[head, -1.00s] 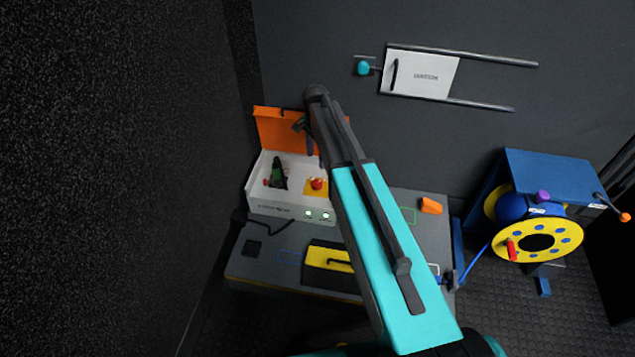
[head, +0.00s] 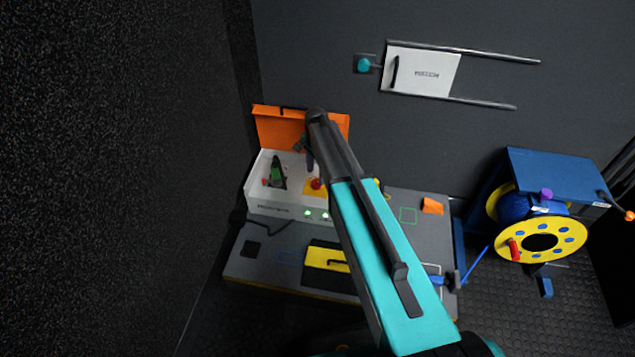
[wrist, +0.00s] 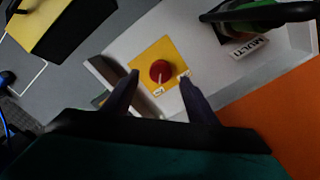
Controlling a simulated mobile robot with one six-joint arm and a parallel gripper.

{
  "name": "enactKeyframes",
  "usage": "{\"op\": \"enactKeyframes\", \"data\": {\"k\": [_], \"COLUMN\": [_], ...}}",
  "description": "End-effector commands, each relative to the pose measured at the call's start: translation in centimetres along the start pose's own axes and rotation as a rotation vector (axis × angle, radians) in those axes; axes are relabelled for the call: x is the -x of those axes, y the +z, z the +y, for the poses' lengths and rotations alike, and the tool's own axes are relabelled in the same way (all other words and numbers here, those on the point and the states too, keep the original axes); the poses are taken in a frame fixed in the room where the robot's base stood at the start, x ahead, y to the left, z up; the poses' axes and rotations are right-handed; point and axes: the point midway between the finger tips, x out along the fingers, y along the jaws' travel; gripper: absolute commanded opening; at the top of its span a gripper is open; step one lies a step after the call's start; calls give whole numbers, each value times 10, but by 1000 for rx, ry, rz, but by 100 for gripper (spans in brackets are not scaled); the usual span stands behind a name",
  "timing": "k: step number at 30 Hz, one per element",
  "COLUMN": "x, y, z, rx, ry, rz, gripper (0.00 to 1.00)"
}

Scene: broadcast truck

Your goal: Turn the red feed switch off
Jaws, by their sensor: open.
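The red feed switch (head: 316,184) is a round red knob on a yellow plate (head: 309,191) inside a white box with an orange raised lid. In the wrist view the red knob (wrist: 160,71) sits on its yellow plate (wrist: 147,57), with a pale mark on the knob and small white labels beside it. My gripper (wrist: 158,75) is open, its two dark fingers pointing at the plate on either side of the knob's lower part. I cannot tell whether they touch. In the head view my gripper (head: 309,163) hangs over the box, partly hidden by my arm.
A green-handled black switch (head: 277,176) stands left of the red knob, near a "MULTI" label in the wrist view. The orange lid (head: 280,128) rises behind. A yellow-topped case (head: 326,258) lies in front; a cable reel (head: 541,241) stands right.

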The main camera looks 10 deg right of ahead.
Motion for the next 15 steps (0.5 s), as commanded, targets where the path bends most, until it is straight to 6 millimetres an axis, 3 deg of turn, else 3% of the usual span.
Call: {"op": "enactKeyframes", "data": {"k": [6, 15], "x": [-32, -48], "y": [0, 0], "z": [0, 0], "rx": [0, 0], "ry": [1, 0], "rz": [0, 0], "gripper": [52, 52]}}
